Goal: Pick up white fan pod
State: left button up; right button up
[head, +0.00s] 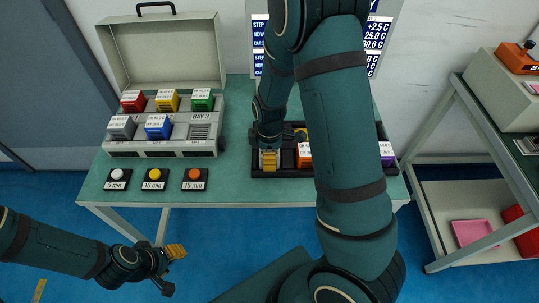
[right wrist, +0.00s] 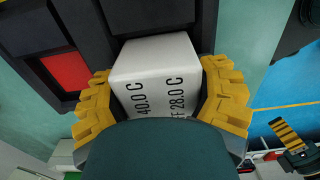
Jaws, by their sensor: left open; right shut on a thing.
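The white fan pod (right wrist: 152,62) is a white block with black temperature lettering, held between the yellow fingers of my right gripper (right wrist: 163,100) in the right wrist view. In the head view my right gripper (head: 269,159) is at the left end of the black rack (head: 290,174) on the table. The pod is mostly hidden there by the fingers. I cannot tell whether it still rests in the rack. My left gripper (head: 172,268) is open and empty, low in front of the table; it also shows in the right wrist view (right wrist: 292,140).
An orange pod (head: 304,155) and a purple pod (head: 386,153) are in the rack, partly behind my right arm. An open grey case (head: 165,147) holds red, yellow, green, grey and blue pods. Three timer buttons (head: 154,179) stand at the table's front. A shelf cart (head: 451,190) is at the right.

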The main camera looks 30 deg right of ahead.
jog(key=shift+r, duration=0.15)
notch_tip(320, 180, up, 10)
jog(key=p, duration=0.3)
dwell(0.4)
jog(key=shift+w+a, duration=0.1)
